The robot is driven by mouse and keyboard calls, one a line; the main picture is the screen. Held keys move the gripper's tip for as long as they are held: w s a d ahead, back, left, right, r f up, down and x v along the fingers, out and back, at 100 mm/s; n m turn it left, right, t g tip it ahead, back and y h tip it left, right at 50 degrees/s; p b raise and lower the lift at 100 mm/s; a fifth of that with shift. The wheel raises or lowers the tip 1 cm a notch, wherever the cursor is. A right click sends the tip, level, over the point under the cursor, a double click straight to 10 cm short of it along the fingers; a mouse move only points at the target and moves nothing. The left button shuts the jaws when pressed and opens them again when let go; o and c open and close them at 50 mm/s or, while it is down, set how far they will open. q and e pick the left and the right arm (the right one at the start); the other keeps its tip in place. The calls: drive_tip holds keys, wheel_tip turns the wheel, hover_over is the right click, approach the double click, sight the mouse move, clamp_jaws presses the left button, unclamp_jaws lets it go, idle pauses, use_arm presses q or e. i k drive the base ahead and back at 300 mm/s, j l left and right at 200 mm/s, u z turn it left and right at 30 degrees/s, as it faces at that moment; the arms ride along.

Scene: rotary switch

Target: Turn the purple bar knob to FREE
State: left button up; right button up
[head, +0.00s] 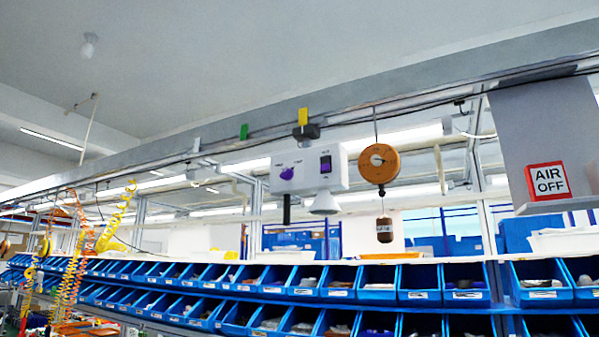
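A white control box (338,172) hangs under the overhead rail near the middle of the head view. A purple bar knob (287,174) sits on the left part of its front face, its bar looking tilted. Small dark lettering lies above the knob, too small to read. A purple and black switch (325,163) is on the right part of the same face. Neither of my grippers shows in this view.
An orange reel (379,163) with a hanging brown weight (384,230) is right of the box. Rows of blue bins (378,284) run underneath. An AIR OFF sign (548,181) is at right.

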sight(287, 173)
drive_tip(key=i+j, duration=0.15)
drive_tip(key=j, duration=0.25)
drive_tip(key=i+j+z, duration=0.1)
drive_tip(key=j, duration=0.35)
drive_tip(key=i+j+z, duration=0.1)
drive_tip(key=j, duration=0.3)
drive_tip(key=i+j, duration=0.1)
drive_tip(key=j, duration=0.35)
drive_tip(key=i+j+z, duration=0.1)
drive_tip(key=j, duration=0.35)
